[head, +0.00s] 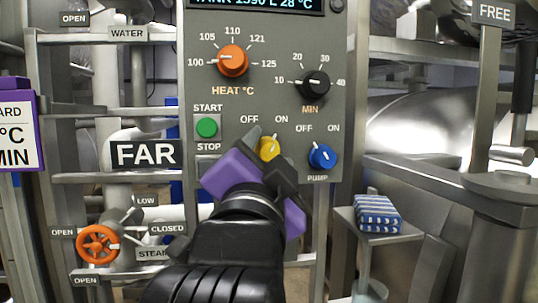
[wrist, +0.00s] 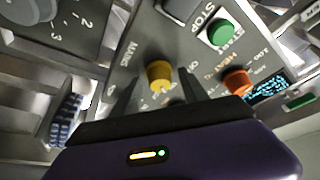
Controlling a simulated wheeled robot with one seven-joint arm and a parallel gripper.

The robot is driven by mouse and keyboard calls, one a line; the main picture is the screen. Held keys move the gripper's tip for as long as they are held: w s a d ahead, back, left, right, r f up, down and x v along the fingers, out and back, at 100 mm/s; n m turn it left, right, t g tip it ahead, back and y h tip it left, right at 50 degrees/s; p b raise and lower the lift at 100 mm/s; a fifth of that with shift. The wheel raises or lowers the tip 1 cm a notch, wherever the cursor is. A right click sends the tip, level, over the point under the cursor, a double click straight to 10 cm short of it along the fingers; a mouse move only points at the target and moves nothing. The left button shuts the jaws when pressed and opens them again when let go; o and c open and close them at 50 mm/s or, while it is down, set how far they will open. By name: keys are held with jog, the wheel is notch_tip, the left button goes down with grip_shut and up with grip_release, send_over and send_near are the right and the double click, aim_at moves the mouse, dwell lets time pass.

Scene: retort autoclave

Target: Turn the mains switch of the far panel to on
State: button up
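The grey far panel (head: 215,88) faces me, with the FAR sign (head: 146,153) at its left. Its yellow mains switch (head: 269,149) is below the OFF and ON marks; its white pointer leans up and right, toward ON. The yellow switch also shows in the wrist view (wrist: 160,75), above the MAINS lettering side of the panel. My gripper (head: 266,157) is at the switch, one finger on each side. In the wrist view, its dark fingers stand apart with a visible gap to the knob, so it looks open. My gripper hides the panel's lower left.
The blue pump knob (head: 322,156) is close at the right, pointing toward OFF. The green start/stop button (head: 207,127) is at upper left. The orange heat dial (head: 233,61) and black minute dial (head: 314,84) are above.

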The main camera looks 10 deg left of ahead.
jog(key=v, duration=0.8)
jog(key=shift+b, duration=0.45)
jog(key=shift+r, duration=0.1)
